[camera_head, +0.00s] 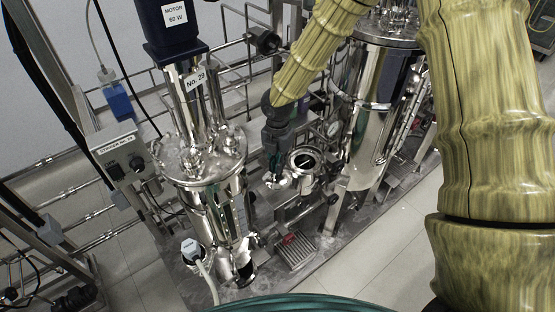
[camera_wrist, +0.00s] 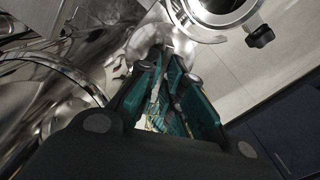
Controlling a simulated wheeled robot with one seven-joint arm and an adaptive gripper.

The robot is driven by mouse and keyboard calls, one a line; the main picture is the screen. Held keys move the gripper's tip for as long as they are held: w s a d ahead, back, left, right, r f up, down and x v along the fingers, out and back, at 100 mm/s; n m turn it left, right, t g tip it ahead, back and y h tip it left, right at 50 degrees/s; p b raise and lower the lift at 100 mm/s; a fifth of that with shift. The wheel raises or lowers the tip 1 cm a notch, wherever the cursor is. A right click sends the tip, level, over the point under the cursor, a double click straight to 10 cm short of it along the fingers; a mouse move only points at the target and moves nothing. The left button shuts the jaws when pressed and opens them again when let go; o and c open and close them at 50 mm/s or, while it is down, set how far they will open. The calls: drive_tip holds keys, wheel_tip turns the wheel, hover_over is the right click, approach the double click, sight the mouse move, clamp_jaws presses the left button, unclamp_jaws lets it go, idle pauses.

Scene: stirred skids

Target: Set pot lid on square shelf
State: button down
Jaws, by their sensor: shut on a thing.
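My gripper (camera_head: 275,170) points down between the two tall steel vessels in the head view. It is shut on a small shiny metal piece, which looks like the pot lid (camera_head: 279,182), just left of an open steel pot (camera_head: 305,160). In the wrist view my gripper (camera_wrist: 166,58) shows teal finger pads close together, with the shiny lid (camera_wrist: 147,36) at the tips, hard to tell from the metal behind. A small square metal platform with a red patch (camera_head: 296,250) stands low in front; it may be the square shelf.
A motor-topped steel vessel (camera_head: 208,175) stands close on the left, another large vessel (camera_head: 375,110) on the right. Pipes and a control box (camera_head: 120,152) crowd the left side. The open pot's rim (camera_wrist: 215,14) shows at the wrist view's top. Floor at right front is clear.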

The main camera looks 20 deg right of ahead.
sight(277, 176)
drive_tip(key=shift+f+b, duration=0.85)
drive_tip(key=shift+f, duration=2.25)
drive_tip(key=shift+f, duration=0.55)
drive_tip(key=c, duration=1.5)
unclamp_jaws()
drive_tip(key=shift+r, duration=0.1)
wheel_tip(277, 176, up, 12)
drive_tip(key=shift+f, duration=0.1)
